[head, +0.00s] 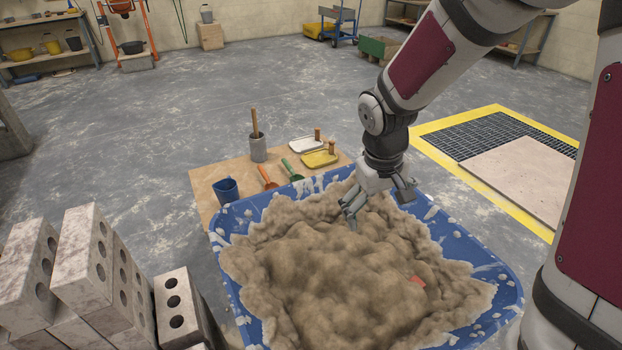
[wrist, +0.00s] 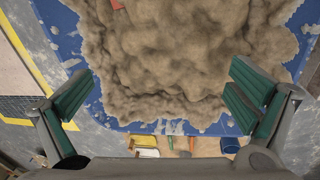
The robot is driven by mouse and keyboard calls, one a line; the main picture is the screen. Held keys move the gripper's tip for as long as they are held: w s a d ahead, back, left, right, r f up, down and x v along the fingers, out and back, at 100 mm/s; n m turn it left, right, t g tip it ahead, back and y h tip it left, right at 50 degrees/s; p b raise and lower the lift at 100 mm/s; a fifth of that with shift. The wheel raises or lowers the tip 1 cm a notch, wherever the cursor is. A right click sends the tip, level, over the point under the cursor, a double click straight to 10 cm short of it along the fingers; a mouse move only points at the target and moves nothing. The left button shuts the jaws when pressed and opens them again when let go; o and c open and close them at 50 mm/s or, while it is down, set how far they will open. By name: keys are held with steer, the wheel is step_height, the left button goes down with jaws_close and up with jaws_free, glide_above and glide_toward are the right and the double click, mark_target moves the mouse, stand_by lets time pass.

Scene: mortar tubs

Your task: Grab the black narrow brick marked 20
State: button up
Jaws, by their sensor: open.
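I see no black narrow brick marked 20 in either view. A blue tub (head: 484,258) holds a big heap of brown mortar (head: 330,255). A small orange-red piece (head: 417,282) sticks out of the mortar at the right; it also shows at the top edge of the wrist view (wrist: 118,4). Most of this piece is buried and I see no marking on it. My gripper (head: 378,203) is open and empty above the far part of the heap. In the wrist view its green-padded fingers (wrist: 158,88) stand wide apart over mortar and the tub's rim.
Behind the tub, a board (head: 205,181) holds a blue cup (head: 226,190), a grey pot (head: 258,150), trowels and two floats. Grey bricks with holes (head: 85,262) are stacked at the left. A yellow-framed floor grate (head: 490,135) lies at the right.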

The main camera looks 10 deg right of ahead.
steer(key=w+a+f+g+y+b, duration=0.1)
steer(key=w+f+b, duration=0.15)
steer(key=f, duration=0.75)
steer(key=w+a+f+b, duration=0.1)
steer(key=w+f+b, duration=0.15)
steer(key=f, duration=0.65)
steer(key=b, duration=0.4)
glide_above(347, 283)
steer(key=shift+n+y, duration=0.3)
steer(key=shift+n, duration=0.1)
steer(key=f, duration=1.1)
steer(key=shift+w+f, duration=0.1)
steer(key=shift+w, duration=0.15)
steer(key=shift+s+f+b, duration=0.15)
steer(key=shift+f+b, duration=0.7)
steer(key=shift+f, duration=0.7)
steer(key=shift+s+f+b, duration=0.15)
steer(key=shift+f+b, duration=0.65)
steer(key=shift+f, duration=0.7)
steer(key=shift+c, duration=0.2)
steer(key=shift+r, duration=0.1)
steer(key=c, duration=1.6)
